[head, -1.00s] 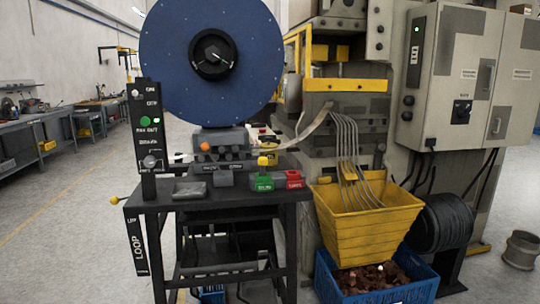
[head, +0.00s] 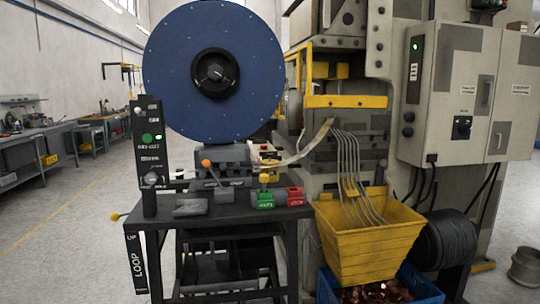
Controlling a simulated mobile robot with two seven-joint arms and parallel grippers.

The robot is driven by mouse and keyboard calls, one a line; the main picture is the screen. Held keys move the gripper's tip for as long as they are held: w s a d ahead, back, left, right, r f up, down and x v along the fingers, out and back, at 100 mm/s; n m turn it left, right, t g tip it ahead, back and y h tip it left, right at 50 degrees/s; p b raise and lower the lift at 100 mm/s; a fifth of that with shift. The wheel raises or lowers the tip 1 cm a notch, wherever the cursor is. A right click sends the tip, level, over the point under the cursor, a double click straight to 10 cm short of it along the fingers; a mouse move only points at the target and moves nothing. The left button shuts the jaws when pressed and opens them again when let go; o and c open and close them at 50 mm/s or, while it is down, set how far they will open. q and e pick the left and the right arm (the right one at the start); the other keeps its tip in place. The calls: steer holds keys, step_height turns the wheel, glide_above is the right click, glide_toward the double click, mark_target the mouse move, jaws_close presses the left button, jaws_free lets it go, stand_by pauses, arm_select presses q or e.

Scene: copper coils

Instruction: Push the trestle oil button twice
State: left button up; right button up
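A dark trestle table (head: 225,213) stands at the centre-left of the head view. On its right end sit a green block (head: 264,201) with a yellow knob (head: 264,179) above it, and a red block (head: 295,197) beside it. An orange knob (head: 206,163) on a short stem stands further left. A black post (head: 147,173) at the left end carries a lit green button (head: 147,138) and paler knobs. The small labels are too blurred to read, so I cannot tell which is the oil button. Neither of my grippers is in view.
A large blue reel (head: 180,60) rises behind the trestle. A yellow hopper (head: 370,240) stands right of it above a blue crate (head: 430,293). Grey cabinets (head: 455,90) are at the right. A yellow-tipped lever (head: 115,216) juts out left. Floor at left is clear.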

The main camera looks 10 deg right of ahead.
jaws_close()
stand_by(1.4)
